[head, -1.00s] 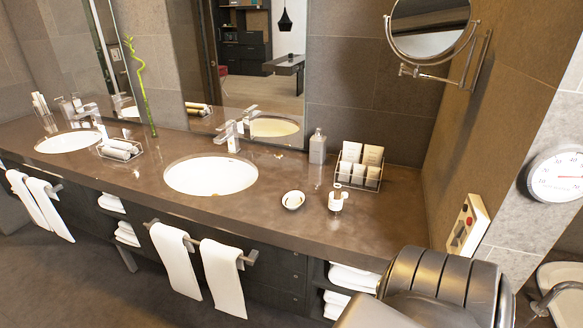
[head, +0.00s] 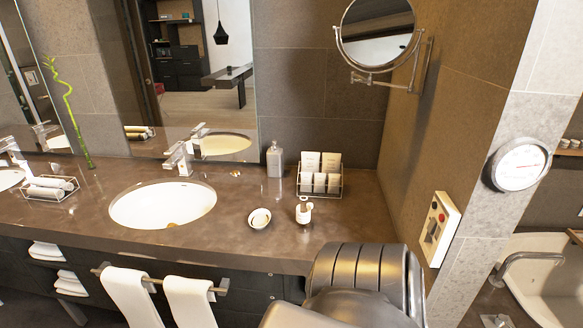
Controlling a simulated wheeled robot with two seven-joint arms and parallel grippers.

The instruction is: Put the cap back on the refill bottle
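A grey, translucent-looking bottle (head: 274,161), likely the refill bottle, stands upright at the back of the counter against the wall, left of a wire rack. Its top is too small to tell whether a cap is on it. A tiny orange-brown item (head: 235,174) lies on the counter left of the bottle; I cannot tell what it is. No cap can be made out for certain. Neither of my grippers is in view; only a dark, rounded part of my own arm shows at the bottom right, hiding the counter's front right corner.
The wire rack (head: 320,191) holds several packets. A small white dish (head: 259,218) and a small white cup (head: 304,214) stand in front of it. A sink (head: 163,205) with a faucet (head: 181,157) is at left. Towels (head: 131,297) hang in front. The counter right of the cup looks clear.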

